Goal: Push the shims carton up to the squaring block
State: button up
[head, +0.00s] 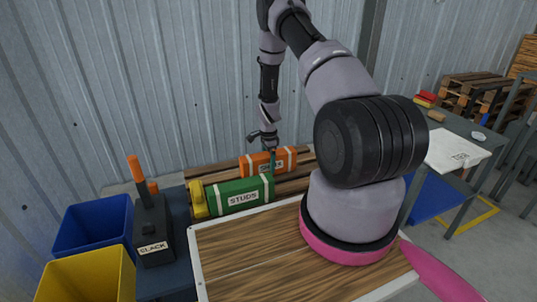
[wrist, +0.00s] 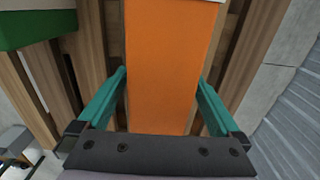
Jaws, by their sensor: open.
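The orange shims carton (head: 283,161) has white bands and a label partly hidden by my gripper; it lies on a wooden slatted surface behind the green carton. My gripper (head: 270,158) is over it, pointing down. In the wrist view, the teal fingers of my gripper (wrist: 162,78) are spread, one on each side of the orange carton (wrist: 165,65); I cannot tell whether they touch it. A yellow piece (head: 199,200) stands at the left end of the green carton; I cannot tell whether it is the squaring block.
The green STUDS carton (head: 240,196) lies just in front of the orange one. Slats (wrist: 90,50) show beside the orange carton.

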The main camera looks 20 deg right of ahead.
jog(key=shift+f, duration=0.75)
jog(key=shift+c, duration=0.3)
grip_shut()
jog(key=shift+a, duration=0.1)
